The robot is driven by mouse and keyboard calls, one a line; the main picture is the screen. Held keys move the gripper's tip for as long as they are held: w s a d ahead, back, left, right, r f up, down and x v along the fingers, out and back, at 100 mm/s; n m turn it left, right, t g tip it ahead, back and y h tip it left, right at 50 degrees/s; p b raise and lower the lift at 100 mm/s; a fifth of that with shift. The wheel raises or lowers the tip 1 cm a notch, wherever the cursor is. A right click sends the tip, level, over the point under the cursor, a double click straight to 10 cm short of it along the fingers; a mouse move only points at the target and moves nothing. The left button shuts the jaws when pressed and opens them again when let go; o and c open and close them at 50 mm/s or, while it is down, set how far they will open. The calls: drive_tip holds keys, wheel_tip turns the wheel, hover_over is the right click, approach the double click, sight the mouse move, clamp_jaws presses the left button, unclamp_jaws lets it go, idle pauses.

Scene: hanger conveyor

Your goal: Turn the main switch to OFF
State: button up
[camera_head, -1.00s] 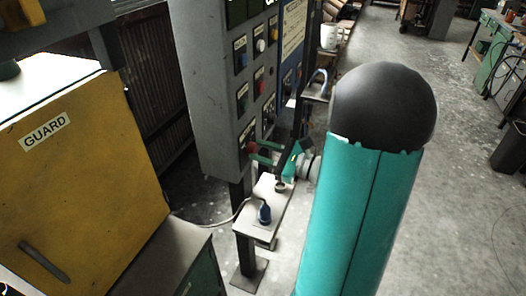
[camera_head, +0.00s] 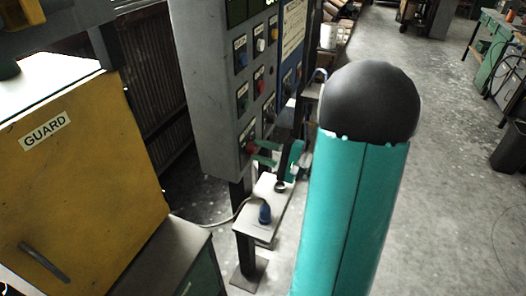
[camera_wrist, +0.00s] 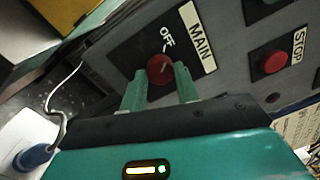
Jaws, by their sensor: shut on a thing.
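The main switch is a red round knob (camera_wrist: 160,69) on a dark plate, with the labels MAIN (camera_wrist: 203,40) and OFF (camera_wrist: 167,36) beside it. A pale mark lies by the OFF label; I cannot clearly tell which way the knob points. My gripper (camera_wrist: 160,75) is shut on the knob, with one green finger on either side. In the head view the knob (camera_head: 249,148) shows at the lower edge of the grey control panel (camera_head: 212,90), and my gripper's green fingers (camera_head: 266,154) reach it from the right. My arm hides part of the panel's surroundings.
A red STOP button (camera_wrist: 274,62) sits to the right of the switch. Below the panel is a small shelf (camera_head: 247,222) with a blue plug (camera_head: 265,213) and cable. A yellow GUARD cabinet (camera_head: 90,170) stands at left. The floor at right is open.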

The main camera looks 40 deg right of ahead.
drive_tip(key=shift+n, duration=0.6)
drive_tip(key=o, duration=1)
drive_tip(key=v, duration=1.3)
drive_tip(key=shift+s+d, duration=0.3)
